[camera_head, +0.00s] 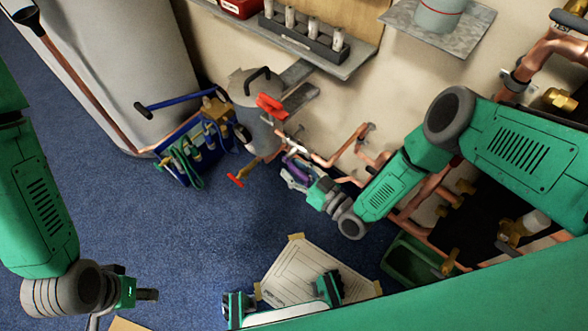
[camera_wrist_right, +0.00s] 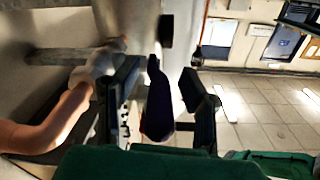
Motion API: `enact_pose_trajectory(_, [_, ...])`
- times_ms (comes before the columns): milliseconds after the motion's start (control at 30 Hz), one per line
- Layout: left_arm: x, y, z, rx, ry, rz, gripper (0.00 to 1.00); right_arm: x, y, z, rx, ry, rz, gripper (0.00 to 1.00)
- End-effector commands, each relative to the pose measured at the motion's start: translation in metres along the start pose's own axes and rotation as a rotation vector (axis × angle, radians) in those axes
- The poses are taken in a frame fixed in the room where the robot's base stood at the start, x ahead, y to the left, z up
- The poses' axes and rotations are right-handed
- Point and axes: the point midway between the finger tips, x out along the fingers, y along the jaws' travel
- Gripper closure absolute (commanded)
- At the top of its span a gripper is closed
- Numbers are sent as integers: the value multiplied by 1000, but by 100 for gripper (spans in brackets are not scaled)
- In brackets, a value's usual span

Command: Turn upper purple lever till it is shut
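The purple lever (camera_head: 298,168) is on the copper pipework by the wall, below a red-handled valve. In the right wrist view the lever (camera_wrist_right: 158,105) looks dark purple and stands lengthwise between my right gripper's two fingers (camera_wrist_right: 165,110). A gap shows on its right side and a narrower one on its left; I cannot tell if a finger touches it. My right gripper (camera_head: 295,178) is open around the lever in the head view and partly hides it. My left gripper (camera_head: 147,294) is at lower left, far from the lever; its finger opening is unclear.
Copper pipes (camera_head: 345,150) run along the wall beside my right gripper. A grey cylinder (camera_head: 258,105) and a blue tool caddy (camera_head: 205,150) stand left of the lever. A green bin (camera_head: 405,272) and a paper sheet (camera_head: 300,268) lie on the blue floor. Open floor (camera_head: 170,230) lies between my arms.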

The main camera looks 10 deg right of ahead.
Motion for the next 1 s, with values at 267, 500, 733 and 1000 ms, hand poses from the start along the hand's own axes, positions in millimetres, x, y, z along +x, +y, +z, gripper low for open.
enact_pose_trajectory(267, [0,0,0,0,0,0,60,1,0,0,0,0,0,74])
enact_pose_trajectory(500, [0,0,0,0,0,0,60,0,0,0,0,0,0,100])
enact_pose_trajectory(733, [10,0,0,0,0,0,60,0,1,4,0,31,-6,100])
enact_pose_trajectory(1000, [52,0,3,0,0,0,60,1,3,16,5,182,-36,100])
